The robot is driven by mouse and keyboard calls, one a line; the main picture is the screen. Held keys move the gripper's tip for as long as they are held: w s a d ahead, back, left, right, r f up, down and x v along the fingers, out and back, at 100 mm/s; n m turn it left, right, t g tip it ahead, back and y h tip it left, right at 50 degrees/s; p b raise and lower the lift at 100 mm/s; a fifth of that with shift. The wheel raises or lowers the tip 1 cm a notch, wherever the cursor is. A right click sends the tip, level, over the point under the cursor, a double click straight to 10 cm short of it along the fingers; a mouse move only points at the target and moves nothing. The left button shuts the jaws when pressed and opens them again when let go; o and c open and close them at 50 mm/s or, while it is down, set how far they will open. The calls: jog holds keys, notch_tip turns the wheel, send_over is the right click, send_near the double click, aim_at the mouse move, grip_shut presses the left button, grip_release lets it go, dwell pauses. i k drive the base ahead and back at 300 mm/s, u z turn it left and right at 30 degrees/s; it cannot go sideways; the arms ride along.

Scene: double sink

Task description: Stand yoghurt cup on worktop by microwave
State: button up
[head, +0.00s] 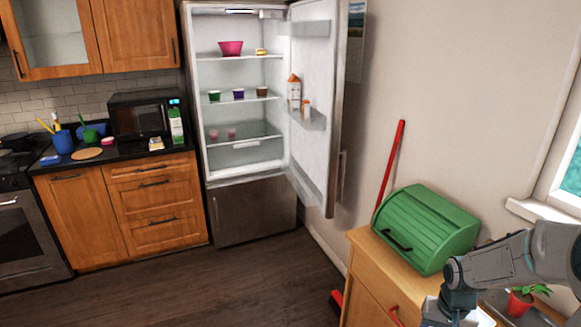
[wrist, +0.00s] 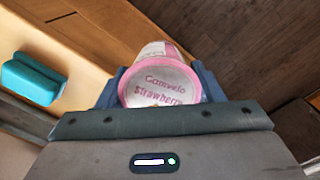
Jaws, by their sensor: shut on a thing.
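My gripper (wrist: 160,86) is shut on a yoghurt cup (wrist: 159,84) in the wrist view. The cup has a white lid with a pink rim, reading "Strawberry", and a pink and white side. The lid faces my wrist camera, and blue fingers grip it on both sides. In the head view my arm is at the lower right; the gripper and held cup cannot be made out there. The black microwave (head: 138,117) stands at the back of the dark worktop (head: 121,158), left of the fridge.
The fridge (head: 198,112) stands open, its door (head: 320,90) swung right. A green-white carton (head: 176,126), yellow item (head: 156,144), round board (head: 87,154) and blue holder (head: 62,142) occupy the worktop. A green bread bin (head: 425,230) sits nearer me. The middle floor is clear.

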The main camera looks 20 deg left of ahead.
aim_at(132, 148)
jog(key=u, duration=0.5)
jog(key=i, duration=0.55)
jog(key=u, duration=1.05)
jog(key=i, duration=1.25)
jog(key=u, duration=0.8)
jog(key=i, duration=2.85)
jog(key=z, duration=0.2)
